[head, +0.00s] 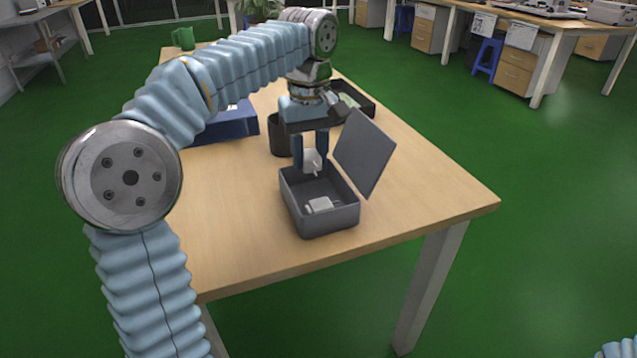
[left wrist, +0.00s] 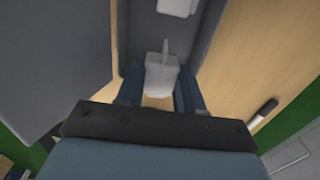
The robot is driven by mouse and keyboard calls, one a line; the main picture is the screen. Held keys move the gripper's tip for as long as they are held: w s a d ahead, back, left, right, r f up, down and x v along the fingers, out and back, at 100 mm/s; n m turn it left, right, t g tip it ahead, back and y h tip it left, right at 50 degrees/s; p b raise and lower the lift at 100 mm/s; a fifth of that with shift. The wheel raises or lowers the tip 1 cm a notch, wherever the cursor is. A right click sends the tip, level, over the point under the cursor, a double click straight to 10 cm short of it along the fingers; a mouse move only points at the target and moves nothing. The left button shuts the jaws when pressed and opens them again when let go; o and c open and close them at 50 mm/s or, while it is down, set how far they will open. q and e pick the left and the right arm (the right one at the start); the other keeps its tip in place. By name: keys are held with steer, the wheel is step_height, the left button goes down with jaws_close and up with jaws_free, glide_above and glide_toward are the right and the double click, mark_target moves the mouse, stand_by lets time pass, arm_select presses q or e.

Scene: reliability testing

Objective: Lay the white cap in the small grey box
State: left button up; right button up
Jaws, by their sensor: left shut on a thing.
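The small grey box (head: 325,221) stands on the table near its front edge, with its lid (head: 365,153) tilted open on the right. A white piece (head: 321,205) lies on the floor of the box, and it also shows at the top of the left wrist view (left wrist: 178,8). My left gripper (head: 311,158) points down over the back of the box. It is shut on a white cap (head: 313,161), which also shows between the fingers in the left wrist view (left wrist: 161,75). The cap is just above the box's rear rim. My right gripper is out of view.
A dark cup (head: 280,136) stands behind the box on the left. A black tray (head: 358,100) lies behind, and a blue box (head: 227,125) lies at the left. A green mug (head: 183,38) stands at the far end. The table's front right is clear.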

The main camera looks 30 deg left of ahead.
mark_target(311, 193)
arm_select(q)
step_height(311, 193, down, 6)
steer(key=shift+r+b, duration=0.1)
steer(key=shift+b, duration=0.3)
steer(key=o, duration=1.1)
step_height(311, 193, up, 12)
steer(key=p, duration=0.2)
steer(key=shift+p, duration=0.4)
